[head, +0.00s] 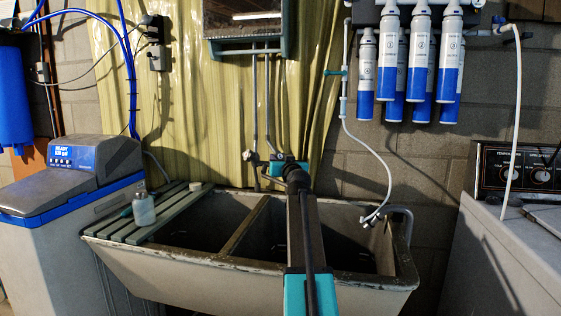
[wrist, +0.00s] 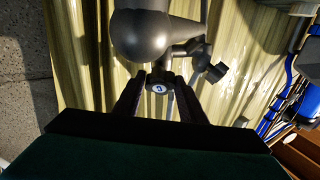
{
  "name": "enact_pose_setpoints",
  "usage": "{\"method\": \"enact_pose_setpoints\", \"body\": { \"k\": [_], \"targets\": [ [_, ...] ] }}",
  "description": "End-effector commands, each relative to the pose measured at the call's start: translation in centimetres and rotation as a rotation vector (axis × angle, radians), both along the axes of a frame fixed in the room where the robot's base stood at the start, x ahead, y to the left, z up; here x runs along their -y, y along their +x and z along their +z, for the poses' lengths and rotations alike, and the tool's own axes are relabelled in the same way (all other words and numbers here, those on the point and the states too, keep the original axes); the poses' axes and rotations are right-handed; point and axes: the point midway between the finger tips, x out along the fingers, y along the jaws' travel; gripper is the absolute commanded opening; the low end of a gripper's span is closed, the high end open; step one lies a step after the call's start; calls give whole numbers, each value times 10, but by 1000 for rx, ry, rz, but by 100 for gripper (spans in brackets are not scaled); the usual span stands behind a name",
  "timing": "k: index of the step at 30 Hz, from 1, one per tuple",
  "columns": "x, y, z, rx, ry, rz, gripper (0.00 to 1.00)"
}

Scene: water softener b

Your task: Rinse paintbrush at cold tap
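In the wrist view, a cold tap knob (wrist: 159,80) with a blue-and-white disc sits between the tips of my gripper (wrist: 160,84). The two dark fingers are apart, one on each side of it; I cannot tell whether they touch it. The grey tap body (wrist: 143,35) rises behind the knob. In the head view, my gripper (head: 297,178) is at the wall above the sink, and my arm hides much of the tap. The double laundry sink (head: 190,273) stands below. No paintbrush is clearly identifiable; a small dark teal item (head: 126,212) lies beside the bottle, too small to tell.
A slatted board (head: 150,232) across the sink's left end carries a clear bottle (head: 144,207) and a small pale round item (head: 195,186). A white hose (head: 370,150) hangs into the right basin. A water softener (head: 75,190) stands left, a washing machine (head: 520,240) right.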

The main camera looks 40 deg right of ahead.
Motion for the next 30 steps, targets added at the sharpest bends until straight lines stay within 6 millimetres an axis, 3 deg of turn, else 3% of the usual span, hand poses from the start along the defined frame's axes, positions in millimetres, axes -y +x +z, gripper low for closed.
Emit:
{"method": "enact_pose_setpoints", "body": {
  "k": [3,17,30],
  "targets": [
    [0,0,0,0,0,0,53],
    [-2,-4,-1,-1,1,0,53],
    [-21,-32,-2,0,0,0,53]
  ]
}}
